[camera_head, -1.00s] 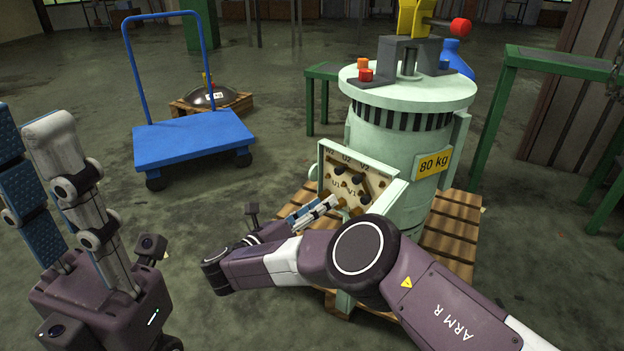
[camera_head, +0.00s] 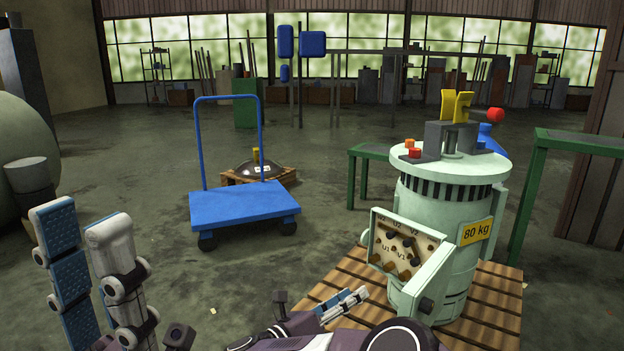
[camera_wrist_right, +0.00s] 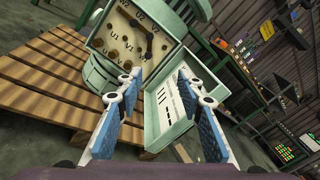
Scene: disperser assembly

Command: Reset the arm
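The pale green disperser (camera_head: 440,240), marked 80 kg, stands upright on a wooden pallet (camera_head: 490,293). Its open terminal box (camera_head: 398,248), with terminals labelled U, V and W, faces me and also shows in the right wrist view (camera_wrist_right: 130,35). My right gripper (camera_head: 354,298) is in front of and below the box, apart from it. In the wrist view its fingers (camera_wrist_right: 159,76) are spread with nothing between them; a pale green plate with markings (camera_wrist_right: 165,110) lies beyond. My left gripper (camera_head: 82,220) points up at the lower left, its fingers apart and empty.
A blue cart (camera_head: 245,203) stands left of the disperser. Behind it a dark dome (camera_head: 253,170) rests on a small pallet. Green tables (camera_head: 372,152) flank the disperser's back. The floor between my left gripper and the cart is mostly clear.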

